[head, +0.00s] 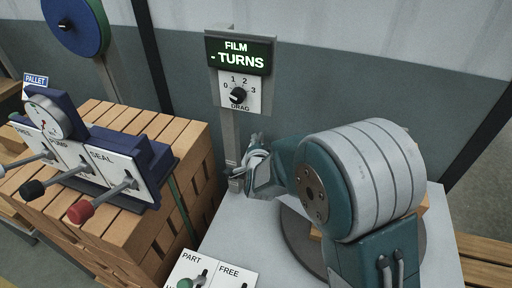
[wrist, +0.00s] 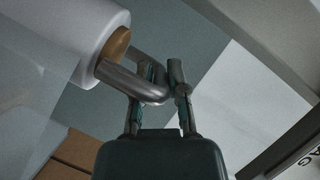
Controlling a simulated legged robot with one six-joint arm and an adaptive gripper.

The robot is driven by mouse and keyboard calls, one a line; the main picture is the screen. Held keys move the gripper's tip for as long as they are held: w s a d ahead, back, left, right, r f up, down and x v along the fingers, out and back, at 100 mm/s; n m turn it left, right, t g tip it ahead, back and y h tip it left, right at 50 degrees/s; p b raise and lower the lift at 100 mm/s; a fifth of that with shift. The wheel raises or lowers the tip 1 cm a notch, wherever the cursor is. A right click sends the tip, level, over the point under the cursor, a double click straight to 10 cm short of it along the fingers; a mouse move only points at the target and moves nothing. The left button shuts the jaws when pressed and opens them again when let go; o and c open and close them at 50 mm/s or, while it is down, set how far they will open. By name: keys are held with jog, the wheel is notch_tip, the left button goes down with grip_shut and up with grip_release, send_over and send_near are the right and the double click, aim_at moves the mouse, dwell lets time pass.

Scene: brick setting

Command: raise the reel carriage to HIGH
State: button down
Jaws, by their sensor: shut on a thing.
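In the wrist view, a white film roll (wrist: 95,35) with a brown core (wrist: 117,46) is at the upper left. A bent grey metal handle (wrist: 140,86) comes out of the core side. My gripper (wrist: 161,78) is shut on the handle, with one finger on each side near its bend. In the head view my gripper (head: 254,166) is beside the upright grey post (head: 229,130), near its lower part. The film roll is not visible there; my arm may hide it. No HIGH mark is readable in either view.
A FILM - TURNS display (head: 238,54) and a DRAG dial (head: 239,93) are on the post above my gripper. A lever panel (head: 88,160) and stacked bricks (head: 150,220) stand at left. A PART/FREE panel (head: 210,272) is at the bottom on the pale top.

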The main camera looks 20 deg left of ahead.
notch_tip(320, 180, up, 9)
jog(key=shift+r, duration=0.1)
jog(key=shift+w, duration=0.1)
jog(key=c, duration=0.6)
grip_release()
jog(key=shift+c, duration=0.2)
jog(key=shift+d, duration=0.1)
jog(key=shift+f, duration=0.2)
